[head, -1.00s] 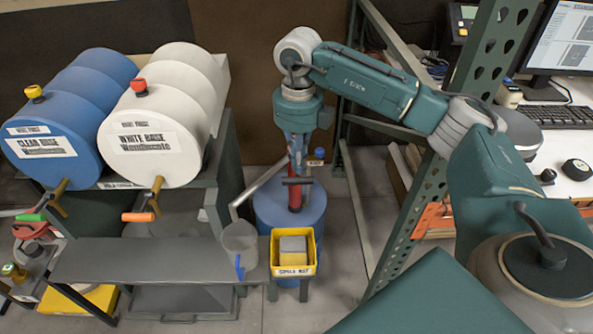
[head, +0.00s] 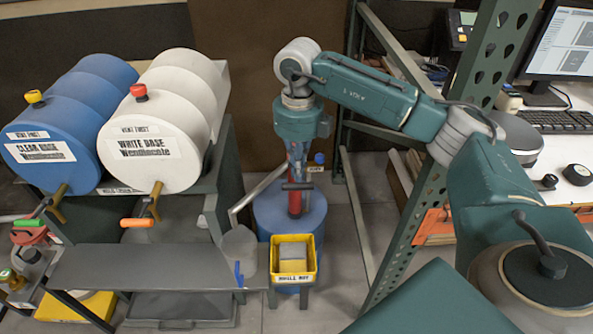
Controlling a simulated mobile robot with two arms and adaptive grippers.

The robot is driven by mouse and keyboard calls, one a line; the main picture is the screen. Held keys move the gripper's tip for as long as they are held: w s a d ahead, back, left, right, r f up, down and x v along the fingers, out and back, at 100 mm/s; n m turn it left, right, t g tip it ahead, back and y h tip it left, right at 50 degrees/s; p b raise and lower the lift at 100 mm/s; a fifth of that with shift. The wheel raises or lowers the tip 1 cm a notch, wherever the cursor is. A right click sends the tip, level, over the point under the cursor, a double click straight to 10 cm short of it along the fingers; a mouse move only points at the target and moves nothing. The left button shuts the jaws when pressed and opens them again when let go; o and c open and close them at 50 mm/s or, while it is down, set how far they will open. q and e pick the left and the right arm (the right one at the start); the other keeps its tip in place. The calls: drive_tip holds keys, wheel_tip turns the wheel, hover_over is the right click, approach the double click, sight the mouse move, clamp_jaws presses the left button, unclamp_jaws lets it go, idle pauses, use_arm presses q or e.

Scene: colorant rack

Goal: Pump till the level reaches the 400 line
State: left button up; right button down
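The pump has a red body (head: 295,204) and a dark crossbar handle (head: 298,187), and it stands on a blue drum (head: 270,210). My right gripper (head: 297,172) points straight down right over the handle, in line with the pump. Its fingers are narrow and small, so whether they are open or shut on the handle is unclear. A grey, translucent pitcher (head: 239,250) with a blue handle (head: 239,273) stands at the right end of the grey shelf, left of the pump. No 400 line or liquid level is readable in it. My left gripper is not in view.
A blue drum (head: 80,95) labelled clear base and a white drum (head: 180,105) labelled white base lie on a rack at left. A yellow tub (head: 293,280) stands right of the pitcher. A green perforated upright (head: 425,190) stands right of the pump.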

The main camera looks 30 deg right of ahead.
drive_tip(key=shift+f, duration=0.1)
idle(0.4)
drive_tip(key=shift+f+b, duration=5.3)
drive_tip(key=shift+f, duration=2.25)
wheel_tip(320, 180, up, 15)
drive_tip(key=p, duration=1)
drive_tip(key=shift+r, duration=0.15)
drive_tip(key=shift+s+f+b, duration=0.1)
drive_tip(key=shift+f+b, duration=1.25)
drive_tip(key=shift+f, duration=0.75)
drive_tip(key=shift+f+b, duration=3.75)
drive_tip(key=shift+f, duration=1.75)
wheel_tip(320, 180, up, 15)
drive_tip(key=p, duration=1)
drive_tip(key=shift+r, duration=0.1)
